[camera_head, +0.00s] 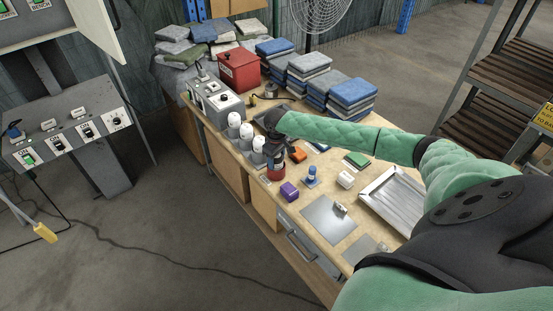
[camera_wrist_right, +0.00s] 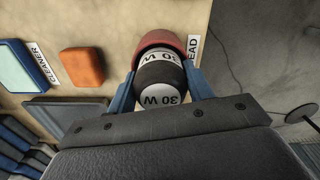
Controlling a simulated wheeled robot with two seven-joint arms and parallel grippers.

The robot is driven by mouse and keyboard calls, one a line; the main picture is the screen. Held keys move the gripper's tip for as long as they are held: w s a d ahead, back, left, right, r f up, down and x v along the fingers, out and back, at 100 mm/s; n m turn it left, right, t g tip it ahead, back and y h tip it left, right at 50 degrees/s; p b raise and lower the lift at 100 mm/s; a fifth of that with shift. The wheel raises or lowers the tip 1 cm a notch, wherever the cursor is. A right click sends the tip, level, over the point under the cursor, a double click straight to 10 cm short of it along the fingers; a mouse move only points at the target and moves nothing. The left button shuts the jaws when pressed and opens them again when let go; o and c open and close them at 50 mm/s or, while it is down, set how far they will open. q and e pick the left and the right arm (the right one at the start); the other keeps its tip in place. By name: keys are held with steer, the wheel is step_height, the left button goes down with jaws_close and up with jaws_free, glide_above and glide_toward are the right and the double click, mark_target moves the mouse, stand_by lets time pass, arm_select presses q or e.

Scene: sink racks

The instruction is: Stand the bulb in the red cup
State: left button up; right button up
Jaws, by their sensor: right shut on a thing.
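The red cup (camera_head: 277,175) stands at the left edge of the wooden table, partly hidden by my right gripper. In the wrist view the cup's red rim (camera_wrist_right: 160,40) curves around the far side of the bulb (camera_wrist_right: 158,74). The bulb is white with a dark band and "30 W" lettering. My right gripper (camera_head: 274,148) is shut on the bulb, with one blue finger on each side, right at the cup. The bulb's lower end is at or inside the cup's mouth; I cannot tell whether it touches the bottom. My left gripper is not in view.
Several white bulbs in grey cups (camera_head: 246,132) stand just behind the red cup. An orange block (camera_head: 297,154), a purple block (camera_head: 289,191) and a blue item (camera_head: 311,176) lie nearby. A metal tray (camera_head: 391,198) is to the right. Cloth stacks (camera_head: 350,95) are at the back.

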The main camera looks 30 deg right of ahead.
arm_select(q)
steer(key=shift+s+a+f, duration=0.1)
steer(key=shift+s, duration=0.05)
arm_select(e)
steer(key=shift+s+f, duration=0.1)
steer(key=shift+f, duration=0.25)
